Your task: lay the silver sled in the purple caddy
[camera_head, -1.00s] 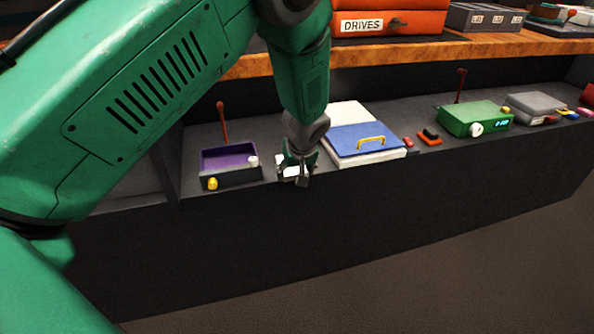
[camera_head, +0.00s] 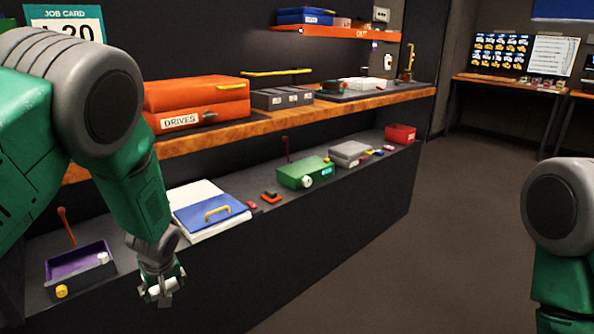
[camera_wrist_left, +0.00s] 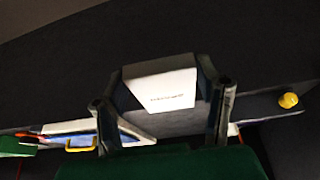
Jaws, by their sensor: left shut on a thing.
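The purple caddy (camera_head: 63,267) sits on the lower shelf at the left of the head view, a shallow dark tray with a purple inside, a yellow knob and a white knob. Its inside looks empty. My left gripper (camera_head: 162,290) is right of the caddy, in front of the shelf edge. It is shut on the silver sled (camera_head: 160,289), which is partly hidden by the fingers. In the left wrist view the sled (camera_wrist_left: 165,92) is a pale, small-lettered block between the two fingers. My right arm shows at the right edge, but its gripper is out of view.
A blue folder (camera_head: 207,207) with a yellow handle lies right of the caddy. A red lever (camera_head: 66,226) stands behind the caddy. A green box (camera_head: 304,172) is further right. The upper wooden shelf (camera_head: 290,117) overhangs at the back. The floor in front is clear.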

